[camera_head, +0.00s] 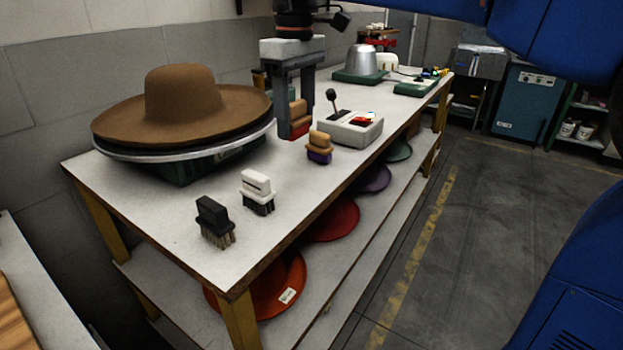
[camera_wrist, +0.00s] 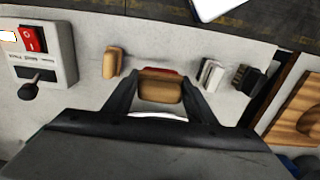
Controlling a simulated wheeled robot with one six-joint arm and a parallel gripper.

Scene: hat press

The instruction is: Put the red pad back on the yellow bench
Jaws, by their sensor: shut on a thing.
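The red pad (camera_head: 299,113) is a small block with a tan wooden handle on top and a red base. It is upright between the dark fingers of my gripper (camera_head: 292,124), which is shut on its handle. The wrist view also shows the pad (camera_wrist: 161,88) between the fingertips (camera_wrist: 160,84), with a strip of red at its far edge. The yellow bench (camera_head: 158,212) has a pale top and yellow legs. The pad is low over the middle of the bench top; I cannot tell if its base touches.
A purple-based pad (camera_head: 319,147), a white brush (camera_head: 257,191) and a black brush (camera_head: 214,221) stand in front. A brown hat (camera_head: 184,95) on a round stand is left. A control box (camera_head: 349,129) with a lever is right. Hats lie on the lower shelf.

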